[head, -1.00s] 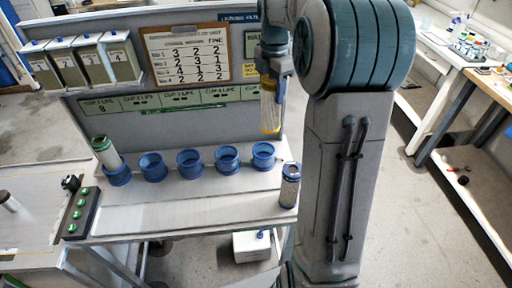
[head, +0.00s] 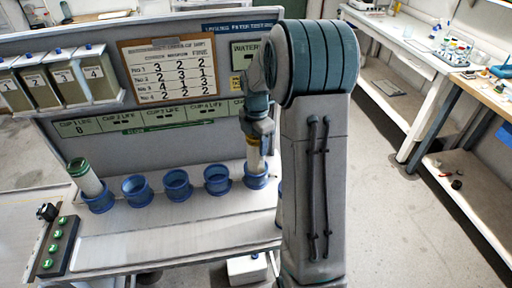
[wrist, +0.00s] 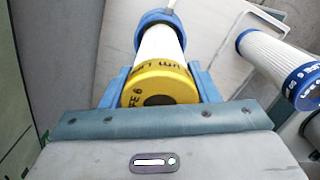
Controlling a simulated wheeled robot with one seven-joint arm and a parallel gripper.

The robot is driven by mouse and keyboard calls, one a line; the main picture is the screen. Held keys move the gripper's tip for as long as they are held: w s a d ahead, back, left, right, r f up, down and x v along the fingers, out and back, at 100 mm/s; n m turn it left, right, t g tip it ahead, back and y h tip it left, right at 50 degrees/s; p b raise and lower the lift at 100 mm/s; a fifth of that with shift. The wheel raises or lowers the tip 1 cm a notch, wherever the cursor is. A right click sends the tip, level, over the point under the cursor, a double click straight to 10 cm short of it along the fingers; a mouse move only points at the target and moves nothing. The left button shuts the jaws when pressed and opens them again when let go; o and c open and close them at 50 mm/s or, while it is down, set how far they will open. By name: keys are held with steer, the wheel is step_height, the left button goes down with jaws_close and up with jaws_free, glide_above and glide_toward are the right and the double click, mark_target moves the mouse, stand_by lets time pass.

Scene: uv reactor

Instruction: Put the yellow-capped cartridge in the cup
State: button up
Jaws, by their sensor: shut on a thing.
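My gripper (head: 258,132) is shut on the yellow-capped cartridge, a white cylinder (head: 254,158). In the wrist view the yellow cap (wrist: 160,84) lies between the two blue fingers, and the white body (wrist: 160,42) runs away from me toward a blue cup (wrist: 158,15). In the head view the cartridge stands about upright at the rightmost blue cup (head: 255,182) of the row, its lower end at or within the rim. How deep it sits is hidden.
A green-capped cartridge (head: 84,175) leans in the leftmost cup (head: 99,203). The cups between (head: 177,186) look empty. A blue-capped cartridge (wrist: 292,72) stands close by on the right, mostly hidden by my arm in the head view. A board (head: 170,66) stands behind.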

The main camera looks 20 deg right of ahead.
steer(key=shift+f, duration=1.2)
steer(key=shift+f, duration=0.15)
steer(key=o, duration=1.3)
